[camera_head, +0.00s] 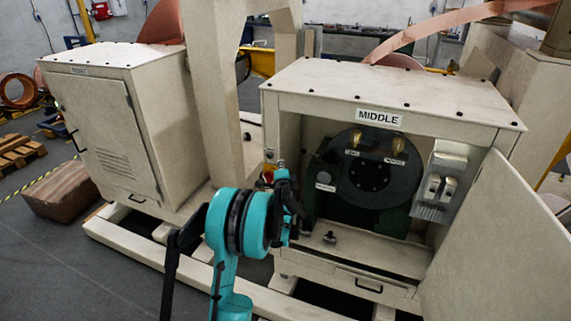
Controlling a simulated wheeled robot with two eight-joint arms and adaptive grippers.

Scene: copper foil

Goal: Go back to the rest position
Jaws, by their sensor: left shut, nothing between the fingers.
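My left gripper (287,190) is dark and sits at the end of my teal arm, in front of the left edge of the open cabinet marked MIDDLE (440,95). Its fingers are shut with nothing between them. The teal wrist hides part of the cabinet's lower left side. My right gripper is out of view.
The cabinet's door (505,245) stands open to the right. Inside are a dark round plate (370,172) with two brass fittings and a grey switch box (440,185). A closed cabinet (100,125) stands at left, near a brown box (70,190). Grey floor lies at lower left.

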